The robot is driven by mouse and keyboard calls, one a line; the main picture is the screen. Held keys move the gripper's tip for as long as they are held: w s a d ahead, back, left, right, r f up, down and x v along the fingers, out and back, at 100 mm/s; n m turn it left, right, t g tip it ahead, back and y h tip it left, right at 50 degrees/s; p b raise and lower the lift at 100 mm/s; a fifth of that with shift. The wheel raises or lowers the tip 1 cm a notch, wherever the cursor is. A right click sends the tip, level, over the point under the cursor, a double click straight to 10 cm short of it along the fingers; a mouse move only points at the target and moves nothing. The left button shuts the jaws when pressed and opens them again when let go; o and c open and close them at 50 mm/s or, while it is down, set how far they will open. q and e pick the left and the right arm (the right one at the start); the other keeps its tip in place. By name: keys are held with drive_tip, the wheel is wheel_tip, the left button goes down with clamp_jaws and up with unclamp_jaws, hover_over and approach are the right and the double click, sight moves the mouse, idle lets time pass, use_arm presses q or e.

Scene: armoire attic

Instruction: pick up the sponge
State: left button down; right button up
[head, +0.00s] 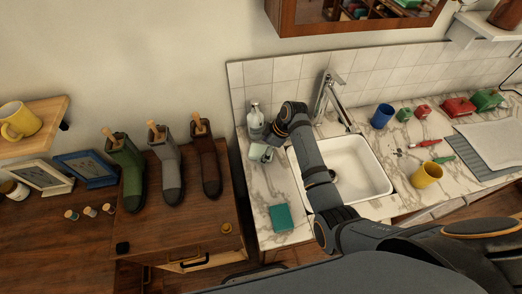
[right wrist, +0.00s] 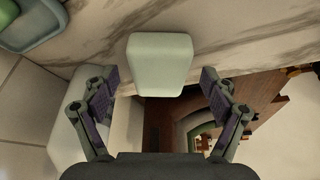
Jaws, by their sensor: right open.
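A small pale green block with rounded edges, which looks like the sponge (head: 261,152), is on the marble counter left of the sink. In the right wrist view the pale block (right wrist: 160,62) lies ahead, centred between the spread fingers and apart from them. My right gripper (head: 270,139) is open and empty, close to the block at the counter's back left. It also shows in the right wrist view (right wrist: 160,92). A flat teal block (head: 281,217) lies at the counter's front left; I cannot tell if it is also a sponge. My left gripper is not in view.
A soap bottle (head: 255,120) stands just behind the pale block. My right arm crosses the white sink (head: 365,165) near the tap (head: 330,95). A blue cup (head: 382,115) and yellow mug (head: 427,174) are right.

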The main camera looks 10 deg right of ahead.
drive_tip(key=shift+w+f, duration=0.1)
drive_tip(key=shift+f, duration=0.05)
drive_tip(key=c, duration=1)
drive_tip(key=shift+c, duration=0.2)
